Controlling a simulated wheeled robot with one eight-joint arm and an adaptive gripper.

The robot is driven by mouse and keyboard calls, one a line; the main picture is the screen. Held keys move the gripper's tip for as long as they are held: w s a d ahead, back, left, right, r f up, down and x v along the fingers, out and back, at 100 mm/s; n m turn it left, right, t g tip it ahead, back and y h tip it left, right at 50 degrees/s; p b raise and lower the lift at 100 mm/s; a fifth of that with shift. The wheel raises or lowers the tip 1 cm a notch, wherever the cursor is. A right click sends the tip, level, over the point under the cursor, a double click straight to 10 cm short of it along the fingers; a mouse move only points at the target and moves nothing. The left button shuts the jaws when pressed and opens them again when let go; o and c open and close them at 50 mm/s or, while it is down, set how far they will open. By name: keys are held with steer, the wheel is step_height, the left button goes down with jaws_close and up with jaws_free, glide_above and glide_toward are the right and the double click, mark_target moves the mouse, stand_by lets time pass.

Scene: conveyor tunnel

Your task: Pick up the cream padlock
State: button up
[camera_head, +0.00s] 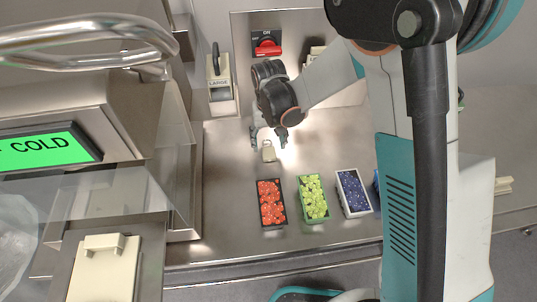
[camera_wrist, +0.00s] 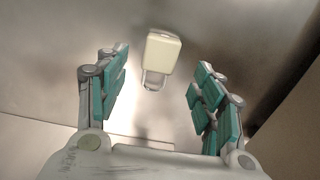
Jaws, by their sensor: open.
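The cream padlock (camera_head: 268,153) lies on the steel counter (camera_head: 235,205), behind the red punnet. In the wrist view the padlock (camera_wrist: 162,55) has a cream body at the top and its metal shackle pointing toward my gripper. My gripper (camera_head: 268,136) is above the counter beside the padlock in the head view. In the wrist view my gripper (camera_wrist: 158,85) is open, with one teal-padded finger on each side of the padlock's line.
Punnets of red (camera_head: 271,203), green (camera_head: 313,198) and blue (camera_head: 354,193) fruit stand in a row in front of the padlock. A lever box marked LARGE (camera_head: 220,82) and a red ON switch (camera_head: 267,44) are at the back.

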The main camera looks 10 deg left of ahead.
mark_target(269, 152)
step_height(269, 152, down, 5)
steer(key=b, duration=0.2)
steer(key=shift+f+b, duration=0.1)
steer(key=shift+b, duration=0.2)
steer(key=c, duration=1.2)
